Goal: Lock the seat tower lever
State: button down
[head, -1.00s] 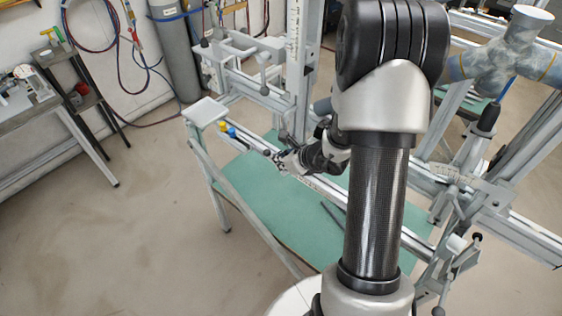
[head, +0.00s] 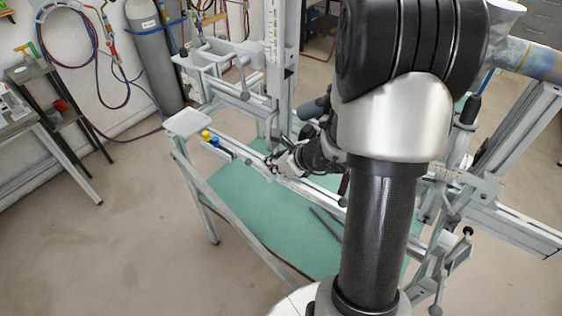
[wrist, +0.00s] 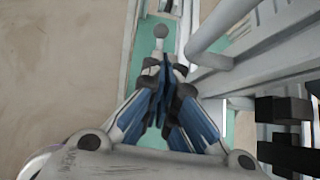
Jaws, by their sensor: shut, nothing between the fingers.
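The seat tower (head: 284,70) is the upright grey post with a printed scale, standing on the jig's beam. My gripper (head: 272,164) is low beside the tower's foot, over the beam. In the wrist view my gripper (wrist: 164,80) is shut, its blue-sided fingers together and empty. A grey ball-ended lever (wrist: 160,32) shows just beyond the fingertips. I cannot tell whether the fingers touch its stem, or whether it is locked. In the head view the lever at the tower's foot is too small and partly hidden by my arm to read.
A white plate (head: 188,122) and yellow and blue knobs (head: 210,138) sit at the beam's left end. A clamp arm with a ball handle (head: 244,94) juts left from the tower. A green shelf (head: 265,215) lies below. Open floor (head: 110,240) is at the left.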

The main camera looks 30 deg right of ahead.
jog(key=v, duration=0.5)
jog(key=shift+s+r, duration=0.25)
